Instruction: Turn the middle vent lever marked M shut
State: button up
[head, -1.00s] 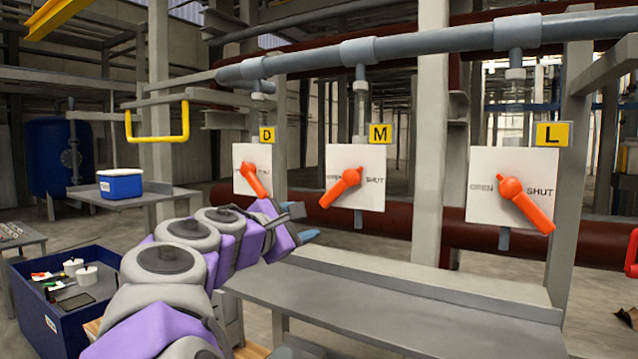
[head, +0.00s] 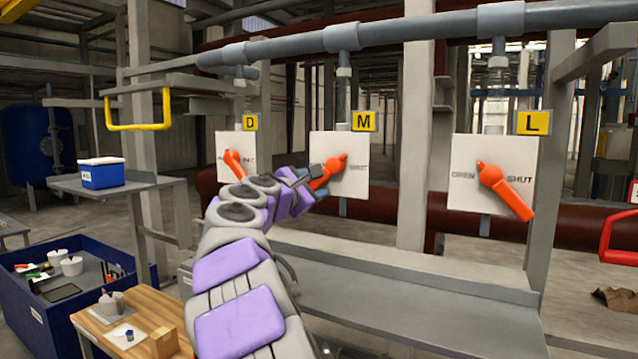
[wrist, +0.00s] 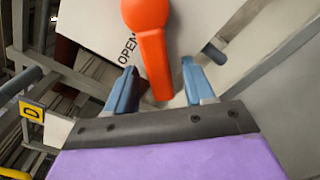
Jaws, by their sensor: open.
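The orange lever M (head: 322,176) is on a white plate (head: 352,182) under a yellow M tag (head: 365,121). Its handle points down and to the left, toward the OPEN side, away from the SHUT marking. My gripper (head: 318,184) is at the handle's free end and hides part of it in the head view. In the wrist view the lever (wrist: 153,55) runs down between the two blue-grey fingers of my gripper (wrist: 160,88). The fingers are open, with gaps on both sides of the handle.
Lever L (head: 505,190) is to the right, pointing toward SHUT. A grey shelf (head: 420,310) runs below the plates. A grey pipe (head: 400,35) crosses above. A yellow bar handle (head: 138,126) hangs at left.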

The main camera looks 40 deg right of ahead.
aim_at(314, 184)
jog(key=shift+x, duration=1.5)
jog(key=shift+c, duration=0.2)
grip_shut()
